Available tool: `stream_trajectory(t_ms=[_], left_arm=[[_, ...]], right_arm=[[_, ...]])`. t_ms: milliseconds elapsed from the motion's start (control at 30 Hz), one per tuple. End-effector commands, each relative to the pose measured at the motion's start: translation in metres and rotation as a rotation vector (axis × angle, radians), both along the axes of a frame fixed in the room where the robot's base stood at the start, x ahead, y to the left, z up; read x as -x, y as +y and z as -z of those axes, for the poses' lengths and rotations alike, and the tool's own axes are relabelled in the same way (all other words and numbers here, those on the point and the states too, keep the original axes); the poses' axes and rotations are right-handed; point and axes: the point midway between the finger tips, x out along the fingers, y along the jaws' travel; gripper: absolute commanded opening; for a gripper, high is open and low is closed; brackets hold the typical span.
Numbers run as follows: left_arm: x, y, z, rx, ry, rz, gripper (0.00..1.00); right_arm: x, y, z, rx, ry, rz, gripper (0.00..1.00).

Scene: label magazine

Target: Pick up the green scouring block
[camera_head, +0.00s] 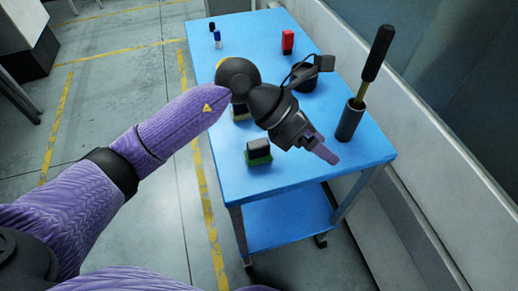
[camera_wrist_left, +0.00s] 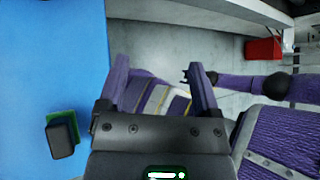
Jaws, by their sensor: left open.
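The green scouring block (camera_head: 258,152) is a dark block with a green underside, lying near the front left part of the blue table (camera_head: 285,180). It also shows at the lower left in the left wrist view (camera_wrist_left: 62,138). My left gripper (camera_head: 325,152) is above the table, to the right of the block in the head view. Its two purple fingers (camera_wrist_left: 160,90) stand apart with nothing between them. A purple arm that looks like my right one shows in the left wrist view; its gripper is partly hidden behind a finger.
A dark cup (camera_head: 349,122) with a black-handled tool (camera_head: 378,52) stands at the table's right edge. A red block (camera_head: 288,42) and a blue-and-white bottle (camera_head: 217,40) stand farther back. Another dark block (camera_head: 240,113) is partly hidden by my arm. A wall ledge runs along the right.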

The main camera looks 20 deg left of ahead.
Motion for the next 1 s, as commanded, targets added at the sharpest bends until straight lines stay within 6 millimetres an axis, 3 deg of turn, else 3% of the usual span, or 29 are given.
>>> stream_trajectory(t_ms=[33, 100, 200, 267, 367, 700, 800, 1000], left_arm=[[-0.013, 0.032, 0.012, -0.234, -0.037, 0.017, 0.82], [-0.026, 0.078, 0.02, -0.515, -0.046, 0.013, 0.82], [-0.035, 0.121, 0.017, -0.746, -0.029, -0.013, 0.82], [-0.036, 0.132, 0.018, -0.804, -0.019, -0.022, 0.82], [-0.037, 0.133, 0.031, -0.82, -0.013, -0.022, 0.82], [-0.04, 0.118, 0.104, -0.814, -0.013, -0.02, 0.82], [-0.041, 0.117, 0.114, -0.813, -0.015, -0.02, 0.82], [-0.042, 0.117, 0.114, -0.812, -0.018, -0.022, 0.82]], right_arm=[[0.0, 0.0, 0.0, 0.0, 0.0, 0.0, 0.67], [0.0, 0.0, 0.0, 0.0, 0.0, 0.0, 0.67], [0.0, 0.001, 0.0, -0.001, 0.0, 0.0, 0.67], [0.0, 0.001, 0.001, -0.001, 0.0, 0.001, 0.67], [0.001, 0.001, 0.005, -0.001, 0.002, 0.001, 0.67], [0.008, -0.004, 0.026, 0.007, 0.021, 0.0, 0.67], [0.011, -0.01, 0.028, 0.017, 0.028, -0.002, 0.67], [0.013, -0.017, 0.026, 0.028, 0.032, -0.004, 0.67]])
